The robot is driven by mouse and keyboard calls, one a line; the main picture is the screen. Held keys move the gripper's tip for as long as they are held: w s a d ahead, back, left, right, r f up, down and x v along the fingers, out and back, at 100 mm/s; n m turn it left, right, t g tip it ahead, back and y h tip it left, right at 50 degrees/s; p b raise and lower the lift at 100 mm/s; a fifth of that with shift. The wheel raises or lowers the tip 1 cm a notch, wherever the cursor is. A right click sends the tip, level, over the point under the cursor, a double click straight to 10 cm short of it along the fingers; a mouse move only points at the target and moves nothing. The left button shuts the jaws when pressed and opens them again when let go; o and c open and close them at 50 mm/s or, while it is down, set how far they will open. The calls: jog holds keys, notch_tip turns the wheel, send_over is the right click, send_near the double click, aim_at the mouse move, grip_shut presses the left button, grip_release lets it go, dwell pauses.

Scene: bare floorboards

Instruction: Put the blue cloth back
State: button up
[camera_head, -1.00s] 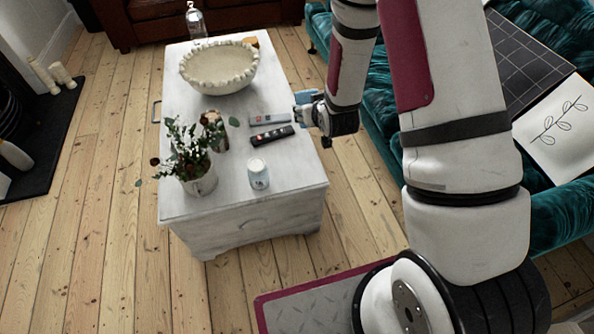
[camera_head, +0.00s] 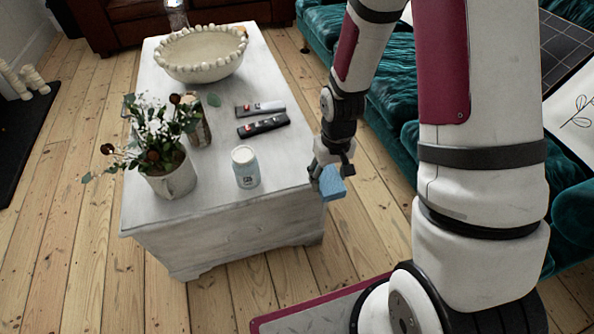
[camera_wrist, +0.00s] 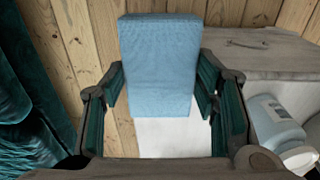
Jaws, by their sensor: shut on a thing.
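The blue cloth (camera_head: 331,183) is a small folded light-blue block. My gripper (camera_head: 328,172) is shut on it and holds it beside the right edge of the white table (camera_head: 232,207), near its front right corner. In the wrist view the cloth (camera_wrist: 160,62) stands out between my gripper's fingers (camera_wrist: 160,98), with floorboards behind it. A whitish surface (camera_wrist: 175,138) shows just below the cloth between the fingers; I cannot tell what it is.
A teal sofa (camera_head: 395,95) is on the right. Bare floorboards (camera_head: 345,240) lie between them.

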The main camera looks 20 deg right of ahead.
jog(key=shift+s+f+b, duration=0.45)
jog(key=shift+s+f, duration=0.05)
jog(key=shift+f, duration=0.05)
jog(key=shift+g, duration=0.3)
jog(key=w+a+b, duration=0.1)
jog(key=w, duration=0.4)
jog(key=w+a+f+b, duration=0.1)
jog(key=w, duration=0.4)
jog(key=w+a+b, duration=0.1)
jog(key=w+b, duration=0.1)
jog(key=w, duration=0.3)
jog(key=shift+w+a+f, duration=0.2)
jog(key=shift+a, duration=0.05)
notch_tip(320, 180, down, 4)
jog(key=shift+r+b, duration=0.25)
jog(key=shift+b, duration=0.65)
jog(key=o, duration=1)
jog(key=shift+r, duration=0.1)
notch_tip(320, 180, up, 12)
jog(key=p, duration=0.4)
jog(key=shift+s, duration=0.1)
